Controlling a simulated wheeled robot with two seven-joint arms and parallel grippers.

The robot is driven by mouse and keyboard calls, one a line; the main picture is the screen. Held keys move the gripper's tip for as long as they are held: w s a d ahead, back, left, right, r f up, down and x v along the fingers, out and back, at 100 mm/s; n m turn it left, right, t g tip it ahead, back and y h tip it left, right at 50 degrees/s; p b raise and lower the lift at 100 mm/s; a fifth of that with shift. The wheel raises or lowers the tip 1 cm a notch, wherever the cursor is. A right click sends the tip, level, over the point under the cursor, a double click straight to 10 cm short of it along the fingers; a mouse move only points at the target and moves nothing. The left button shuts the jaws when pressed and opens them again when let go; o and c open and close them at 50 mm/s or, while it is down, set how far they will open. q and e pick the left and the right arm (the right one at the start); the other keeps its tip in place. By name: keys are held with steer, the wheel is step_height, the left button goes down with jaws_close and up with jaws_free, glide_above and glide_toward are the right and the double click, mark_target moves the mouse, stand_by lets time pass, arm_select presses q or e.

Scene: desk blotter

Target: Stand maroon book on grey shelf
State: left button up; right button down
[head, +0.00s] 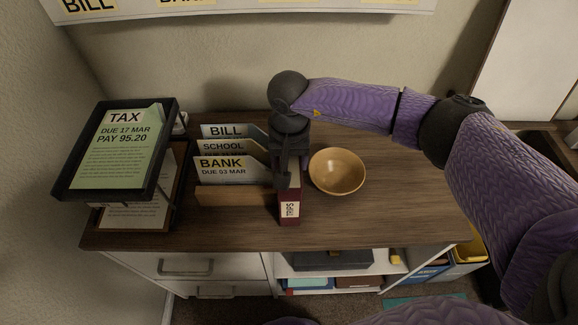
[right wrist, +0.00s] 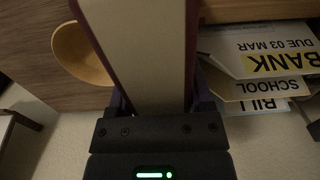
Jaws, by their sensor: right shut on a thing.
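The maroon book (head: 289,210) is upright, with a white spine label facing the front, beside the right end of the letter rack. My right gripper (head: 287,172) is shut on it from above and behind. In the right wrist view the book (right wrist: 140,45) shows its pale page edges between maroon covers, between the fingers of my right gripper (right wrist: 155,100). I cannot tell if it touches the desk top. No thing is clearly a grey shelf; a dark grey flat thing (head: 330,260) lies in the open compartment below the top. My left gripper is out of view.
A wooden bowl (head: 337,171) stands close right of the book. The letter rack (head: 232,196) holds BILL, SCHOOL and BANK papers to its left. A black tray (head: 72,178) with a green TAX sheet (head: 122,150) is at far left. The desk top (head: 405,205) is clear at right.

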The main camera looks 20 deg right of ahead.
step_height(320, 180, up, 18)
steer(key=p, duration=0.3)
steer(key=s+d+f+n, duration=0.2)
steer(key=s+f+n, duration=0.1)
steer(key=s, duration=0.4)
steer(key=shift+s+d, duration=0.15)
steer(key=shift+s, duration=0.2)
steer(key=shift+r, duration=0.1)
